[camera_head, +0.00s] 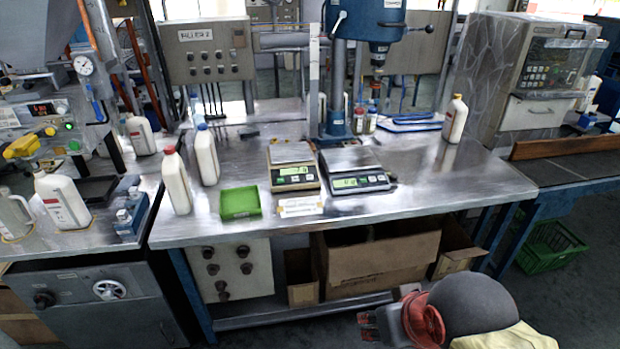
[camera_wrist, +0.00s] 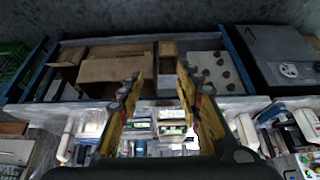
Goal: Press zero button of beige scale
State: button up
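The beige scale (camera_head: 292,172) stands near the middle of the metal workbench, with a lit green display on its front panel and a bare metal pan. A darker grey scale (camera_head: 358,180) stands just to its right, also lit. The zero button is too small to make out. My gripper (camera_head: 370,326) is at the lower edge of the head view, in front of the bench and well apart from both scales. In the wrist view, which is upside down, my gripper (camera_wrist: 158,78) has its two fingers spread with nothing between them. The beige scale (camera_wrist: 172,129) shows small beyond them.
A green tray (camera_head: 240,203) lies left of the beige scale, and a small label plate (camera_head: 299,207) lies in front of it. White bottles (camera_head: 176,182) stand farther left. A blue drill press (camera_head: 338,75) rises behind the scales. Cardboard boxes (camera_head: 378,262) sit under the bench.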

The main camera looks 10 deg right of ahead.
grip_shut()
dwell(1.5)
